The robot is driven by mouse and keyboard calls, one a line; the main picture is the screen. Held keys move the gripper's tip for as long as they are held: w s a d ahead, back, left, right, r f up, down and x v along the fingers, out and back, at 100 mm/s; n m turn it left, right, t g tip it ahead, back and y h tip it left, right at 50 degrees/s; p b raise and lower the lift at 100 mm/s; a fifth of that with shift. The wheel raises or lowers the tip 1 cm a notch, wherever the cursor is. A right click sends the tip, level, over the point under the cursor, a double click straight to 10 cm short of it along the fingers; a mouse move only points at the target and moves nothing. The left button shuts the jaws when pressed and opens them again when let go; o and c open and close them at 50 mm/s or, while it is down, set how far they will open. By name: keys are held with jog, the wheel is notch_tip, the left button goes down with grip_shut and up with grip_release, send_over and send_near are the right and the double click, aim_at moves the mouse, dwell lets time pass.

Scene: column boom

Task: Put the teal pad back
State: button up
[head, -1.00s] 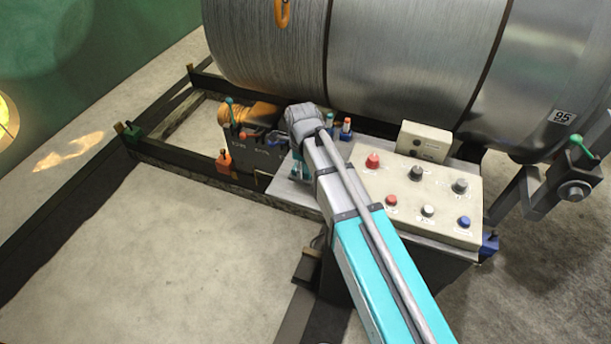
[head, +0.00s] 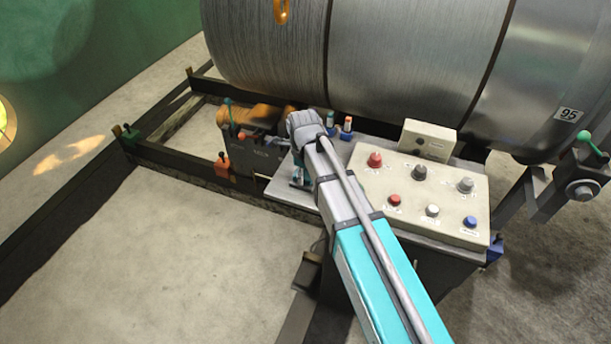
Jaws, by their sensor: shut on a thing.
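My gripper (head: 298,176) points down over the grey plate (head: 283,189) just left of the control panel, mostly hidden behind my wrist. A small patch of teal shows at its lower end, close above or touching the plate. I take this to be the teal pad, held in the shut jaws, but its outline is too small and covered to tell it from the gripper's own teal parts. No other loose teal pad is clear in view.
The beige control panel (head: 447,187) with several knobs is right of my wrist. Levers, one orange (head: 222,165), and an orange-brown cylinder (head: 250,115) are left. Dark frame rails border open floor.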

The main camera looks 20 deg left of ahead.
jog(key=o, duration=1)
notch_tip(320, 180, up, 12)
jog(key=p, duration=1.2)
dwell(0.9)
